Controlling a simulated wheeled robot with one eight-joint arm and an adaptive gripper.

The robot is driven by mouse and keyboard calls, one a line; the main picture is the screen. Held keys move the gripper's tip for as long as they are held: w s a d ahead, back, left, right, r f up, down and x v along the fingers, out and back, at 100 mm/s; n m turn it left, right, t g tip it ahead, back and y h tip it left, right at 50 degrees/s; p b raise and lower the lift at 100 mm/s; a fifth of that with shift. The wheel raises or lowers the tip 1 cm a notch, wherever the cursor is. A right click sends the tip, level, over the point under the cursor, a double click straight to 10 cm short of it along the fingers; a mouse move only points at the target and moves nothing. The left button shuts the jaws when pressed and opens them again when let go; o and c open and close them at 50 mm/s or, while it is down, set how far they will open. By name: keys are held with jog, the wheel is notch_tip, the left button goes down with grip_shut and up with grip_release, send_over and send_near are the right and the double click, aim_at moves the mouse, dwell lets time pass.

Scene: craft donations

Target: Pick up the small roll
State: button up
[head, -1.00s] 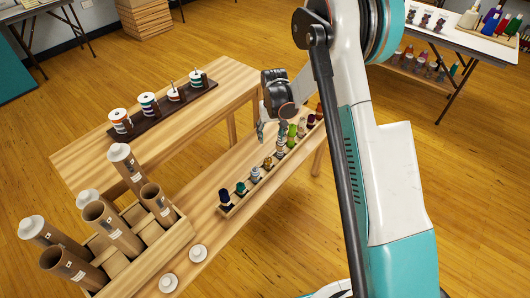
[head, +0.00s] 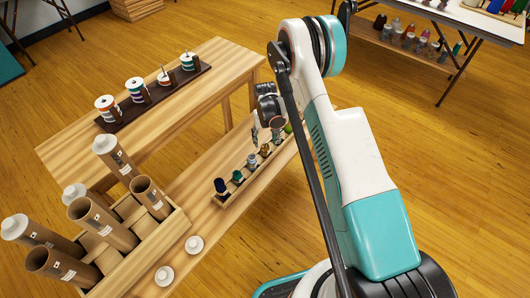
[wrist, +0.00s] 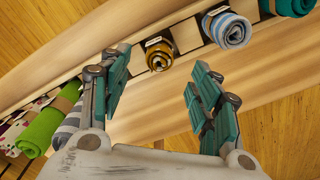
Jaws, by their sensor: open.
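The small roll (wrist: 158,55) is a short ochre-yellow roll with a spiral end and a pale tag. It stands in a slot of the wooden rack (wrist: 185,36) and shows in the head view as a small yellowish roll (head: 265,150). My gripper (wrist: 161,72) is open and empty, its two teal-padded fingers spread with the ochre roll seen between and beyond them. In the head view my gripper (head: 266,129) hangs over the rack, close to the ochre roll. Whether the fingers are level with the roll is unclear.
Beside it stand a blue-and-white striped roll (wrist: 231,30) and a teal roll (wrist: 292,5). A grey striped roll (wrist: 68,128) and a green roll (wrist: 42,132) lie past the left finger. A box of cardboard tubes (head: 152,247) and a spool board (head: 160,96) are farther left.

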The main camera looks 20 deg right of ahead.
aim_at(265, 145)
jog(key=shift+f+b, duration=1.45)
jog(key=shift+f, duration=1.3)
jog(key=shift+r, duration=0.1)
jog(key=c, duration=1)
